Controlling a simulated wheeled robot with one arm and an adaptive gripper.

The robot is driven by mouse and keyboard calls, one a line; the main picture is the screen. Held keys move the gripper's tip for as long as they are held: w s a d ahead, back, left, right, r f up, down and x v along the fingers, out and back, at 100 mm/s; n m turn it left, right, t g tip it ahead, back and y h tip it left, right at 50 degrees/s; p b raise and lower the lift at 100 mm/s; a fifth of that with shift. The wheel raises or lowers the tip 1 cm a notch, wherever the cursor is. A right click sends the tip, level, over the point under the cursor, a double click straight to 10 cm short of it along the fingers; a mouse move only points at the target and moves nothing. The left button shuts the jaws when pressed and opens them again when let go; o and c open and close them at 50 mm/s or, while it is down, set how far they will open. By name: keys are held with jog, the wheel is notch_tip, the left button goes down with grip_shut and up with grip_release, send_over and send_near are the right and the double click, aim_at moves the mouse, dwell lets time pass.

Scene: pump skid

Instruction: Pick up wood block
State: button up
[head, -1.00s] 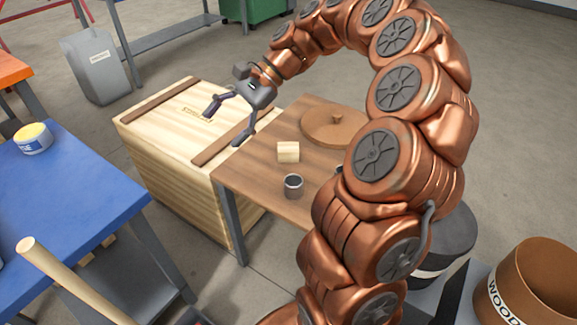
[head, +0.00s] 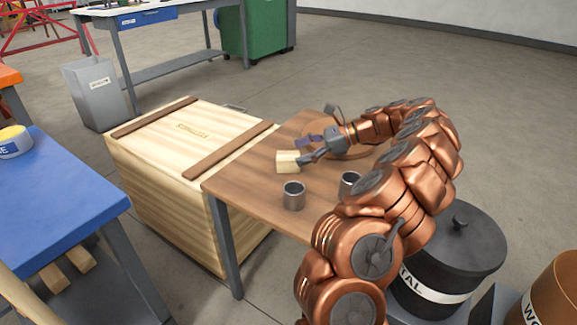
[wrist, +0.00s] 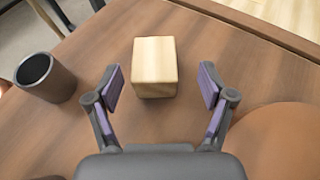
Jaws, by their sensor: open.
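The wood block (head: 287,162) is a small pale cube on the brown wooden table (head: 240,190). In the wrist view the block (wrist: 155,66) lies ahead of my gripper (wrist: 160,86), roughly midway between its two purple-padded fingers, with its near part between the fingertips. The fingers stand apart with a gap on each side of the block and do not touch it. In the head view my gripper (head: 302,150) is low over the table, right beside the block. It is open and empty.
A grey metal cup (head: 293,195) stands in front of the block; another cup (head: 349,184) is near my arm. A round brown lid (head: 352,153) lies behind my gripper. A wooden crate (head: 165,200) adjoins the table's left side. A dark bin (head: 450,260) stands right.

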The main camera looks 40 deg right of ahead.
aim_at(280, 159)
jog(key=b+x, duration=0.1)
jog(key=x, duration=0.2)
jog(key=b+x, duration=0.2)
jog(key=x, duration=0.1)
jog(key=shift+s+a+f, duration=0.1)
jog(key=shift+s+a, duration=0.1)
jog(key=shift+s, duration=0.15)
jog(key=shift+w+a, duration=0.25)
jog(key=shift+c, duration=0.2)
jog(key=c, duration=1)
jog(key=shift+c, duration=0.2)
notch_tip(280, 159, up, 10)
jog(key=p, duration=0.4)
